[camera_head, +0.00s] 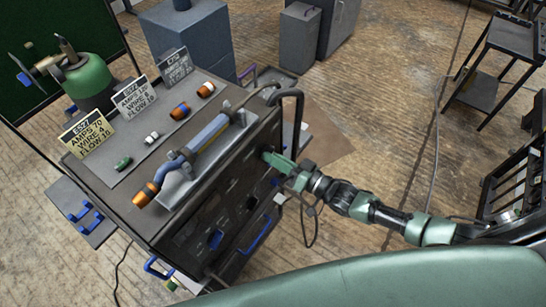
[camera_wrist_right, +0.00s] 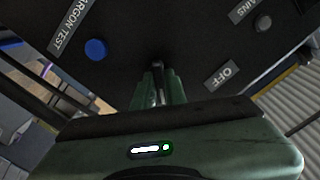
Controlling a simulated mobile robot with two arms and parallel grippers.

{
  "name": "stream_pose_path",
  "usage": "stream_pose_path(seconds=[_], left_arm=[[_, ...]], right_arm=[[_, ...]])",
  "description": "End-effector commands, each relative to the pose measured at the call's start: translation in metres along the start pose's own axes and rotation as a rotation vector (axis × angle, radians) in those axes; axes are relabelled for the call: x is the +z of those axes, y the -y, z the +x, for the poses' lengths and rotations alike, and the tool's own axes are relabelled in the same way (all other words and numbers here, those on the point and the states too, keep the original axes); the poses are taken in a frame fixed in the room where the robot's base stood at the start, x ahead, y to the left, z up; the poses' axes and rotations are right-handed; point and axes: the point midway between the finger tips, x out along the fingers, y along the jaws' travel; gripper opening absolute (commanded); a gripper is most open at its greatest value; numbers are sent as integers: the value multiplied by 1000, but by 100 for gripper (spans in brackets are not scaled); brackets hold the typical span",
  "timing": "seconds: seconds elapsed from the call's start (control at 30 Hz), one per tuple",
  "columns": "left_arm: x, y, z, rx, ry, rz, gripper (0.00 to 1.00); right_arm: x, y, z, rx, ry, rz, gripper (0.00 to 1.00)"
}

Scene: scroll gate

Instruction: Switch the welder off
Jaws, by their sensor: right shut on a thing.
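The welder (camera_head: 165,232) is a dark box on the left of the head view, its front panel facing right and down. My right gripper (camera_head: 270,157) reaches the upper part of that panel from the right. In the wrist view the right gripper (camera_wrist_right: 158,92) is shut on a small dark switch (camera_wrist_right: 157,68), mostly hidden between the green fingers. An OFF label (camera_wrist_right: 223,75) sits on the panel to the right of the fingers. The switch's exact setting cannot be read. My left gripper is not in view.
A blue button (camera_wrist_right: 96,49) labelled ARGON TEST and a grey knob (camera_wrist_right: 263,24) flank the fingers. Wooden floor (camera_head: 370,120) is open to the right; a dark rack (camera_head: 515,185) stands at far right.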

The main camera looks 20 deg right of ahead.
Motion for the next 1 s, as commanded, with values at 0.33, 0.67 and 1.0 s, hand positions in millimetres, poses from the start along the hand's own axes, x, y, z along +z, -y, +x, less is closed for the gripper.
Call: stream_pose_path(seconds=[0.33,0.67,1.0], left_arm=[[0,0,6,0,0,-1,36],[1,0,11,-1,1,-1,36],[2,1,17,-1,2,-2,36]], right_arm=[[0,-2,0,2,-1,-258,0],[0,-2,0,1,-2,-574,0],[-1,-2,0,1,-2,-896,0]])
